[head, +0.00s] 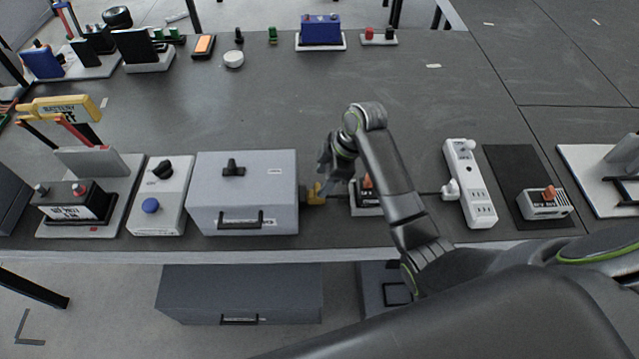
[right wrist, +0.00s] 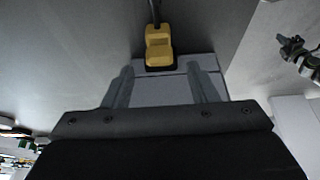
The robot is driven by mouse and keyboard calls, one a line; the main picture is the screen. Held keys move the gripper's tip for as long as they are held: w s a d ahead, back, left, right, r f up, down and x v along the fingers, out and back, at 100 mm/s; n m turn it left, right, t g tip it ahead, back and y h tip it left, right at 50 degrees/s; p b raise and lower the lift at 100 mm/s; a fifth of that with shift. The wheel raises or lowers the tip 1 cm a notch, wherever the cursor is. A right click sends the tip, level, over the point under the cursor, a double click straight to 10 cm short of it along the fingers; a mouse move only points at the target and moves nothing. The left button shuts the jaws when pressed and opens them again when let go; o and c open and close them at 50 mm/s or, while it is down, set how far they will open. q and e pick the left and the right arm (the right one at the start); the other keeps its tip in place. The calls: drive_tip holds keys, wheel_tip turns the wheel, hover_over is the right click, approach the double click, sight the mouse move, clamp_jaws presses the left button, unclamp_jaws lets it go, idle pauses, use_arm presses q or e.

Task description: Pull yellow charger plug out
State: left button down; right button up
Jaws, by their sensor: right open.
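The yellow charger plug (head: 315,196) sits at the right side of the grey box (head: 272,206) with the black handle. In the right wrist view the yellow plug (right wrist: 159,45) has a dark cord running from its far end. My right gripper (head: 325,182) is beside the plug and partly hidden by its own wrist. In the right wrist view its two fingers (right wrist: 161,70) are apart, with the plug just beyond and between their tips. The fingers are empty. Whether they touch the plug cannot be told. My left gripper is not in view.
A white power strip (head: 477,190) lies right of my arm. A small device with an orange knob (head: 545,203) is farther right. Left of the box stand a panel with a blue button (head: 150,206) and a battery (head: 72,204). The table middle behind the box is clear.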

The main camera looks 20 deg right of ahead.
sight(318, 187)
drive_tip(key=shift+x, duration=1.6)
drive_tip(key=shift+c, duration=0.2)
